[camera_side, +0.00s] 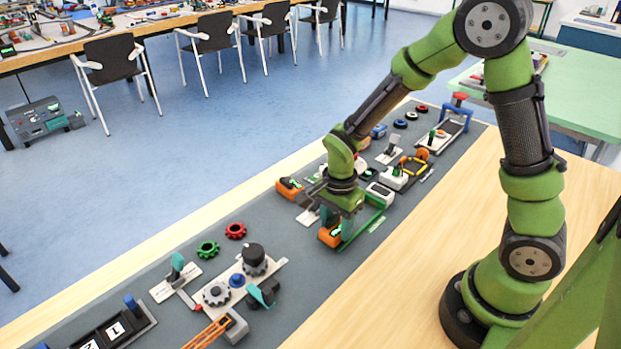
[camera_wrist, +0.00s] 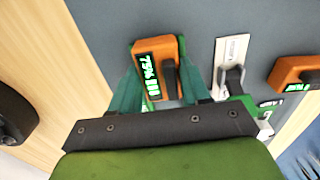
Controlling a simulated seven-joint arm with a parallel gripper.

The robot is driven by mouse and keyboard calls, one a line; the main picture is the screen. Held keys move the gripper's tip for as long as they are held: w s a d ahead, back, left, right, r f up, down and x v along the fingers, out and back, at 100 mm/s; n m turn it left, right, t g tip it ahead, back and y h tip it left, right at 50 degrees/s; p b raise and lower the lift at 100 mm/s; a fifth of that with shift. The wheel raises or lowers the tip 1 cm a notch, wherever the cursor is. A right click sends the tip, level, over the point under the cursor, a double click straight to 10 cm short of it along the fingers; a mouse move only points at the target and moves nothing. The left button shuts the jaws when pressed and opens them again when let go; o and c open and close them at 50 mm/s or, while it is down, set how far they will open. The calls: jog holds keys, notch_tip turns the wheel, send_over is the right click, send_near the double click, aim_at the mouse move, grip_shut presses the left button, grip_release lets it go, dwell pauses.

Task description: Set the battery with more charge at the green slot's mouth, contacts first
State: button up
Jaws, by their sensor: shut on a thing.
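My gripper (camera_side: 335,222) is shut on an orange battery (camera_side: 328,237). In the wrist view the fingers (camera_wrist: 160,92) grip this battery (camera_wrist: 176,48) from both sides, and its display reads 75% with green bars. It is low, at the left end of a green-edged slot frame (camera_side: 364,226); whether it touches the frame or the mat is unclear. A second orange battery (camera_side: 287,189) lies to the left, and it also shows in the wrist view (camera_wrist: 284,72) with a green display too small to read. The held battery's contacts and the slot's mouth are hidden.
A white plate with a grey clip (camera_wrist: 233,62) lies between the batteries. Several small devices crowd the mat behind my gripper.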

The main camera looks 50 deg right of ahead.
jog(key=shift+f, duration=0.5)
dwell(0.3)
jog(key=o, duration=1)
jog(key=shift+o, duration=0.2)
jog(key=shift+r, duration=3.5)
